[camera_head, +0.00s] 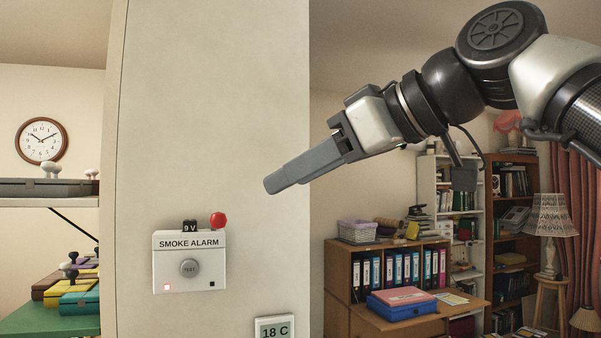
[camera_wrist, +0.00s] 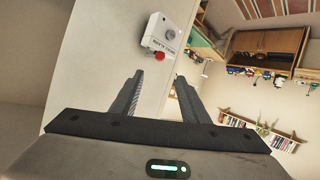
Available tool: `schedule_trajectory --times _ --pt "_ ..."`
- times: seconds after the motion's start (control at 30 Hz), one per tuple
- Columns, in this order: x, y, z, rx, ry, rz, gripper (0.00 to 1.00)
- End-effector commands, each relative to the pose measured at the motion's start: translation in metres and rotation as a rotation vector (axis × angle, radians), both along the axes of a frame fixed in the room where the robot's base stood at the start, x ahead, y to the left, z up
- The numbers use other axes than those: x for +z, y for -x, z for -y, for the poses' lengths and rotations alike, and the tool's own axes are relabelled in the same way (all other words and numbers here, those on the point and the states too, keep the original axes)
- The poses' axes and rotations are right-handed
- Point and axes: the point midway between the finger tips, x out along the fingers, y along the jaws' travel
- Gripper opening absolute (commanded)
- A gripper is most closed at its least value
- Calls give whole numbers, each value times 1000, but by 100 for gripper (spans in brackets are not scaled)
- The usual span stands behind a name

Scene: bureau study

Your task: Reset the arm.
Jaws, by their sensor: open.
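My arm reaches in from the right in the head view, and my gripper (camera_head: 272,186) points left and slightly down in front of the pale wall panel. It is above and to the right of the smoke alarm (camera_head: 190,262), apart from it. In the wrist view my gripper (camera_wrist: 158,82) shows two separated fingers with nothing between them. The smoke alarm also shows in the wrist view (camera_wrist: 160,32), beyond the fingertips. It is a white box with a round grey test button, a lit red light, a red knob and a black 9 V block on top.
The wall panel (camera_head: 215,100) stands close by, with an 18 C display (camera_head: 274,327) low on it. A wooden cabinet (camera_head: 337,290) with binders, bookcases and a lamp (camera_head: 550,225) stand at right. Shelves with boxes (camera_head: 40,318) and a clock (camera_head: 41,141) are at left.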

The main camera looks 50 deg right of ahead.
Motion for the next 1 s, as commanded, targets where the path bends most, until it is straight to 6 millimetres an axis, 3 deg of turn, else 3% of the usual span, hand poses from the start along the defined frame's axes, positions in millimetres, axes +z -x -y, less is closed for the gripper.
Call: schedule_trajectory --times 0.37,0.47,0.57,0.67,0.8,1.0 --pt "-1 -1 -1 1 0 -2 41" --pt "-6 -10 -12 7 -7 -21 41" --pt "-23 -31 -38 23 -25 -71 41" --pt "-53 -57 -77 36 -49 -148 41" --pt "-112 -87 -131 36 -88 -272 41" --pt "-215 -101 -192 -3 -133 -464 41"
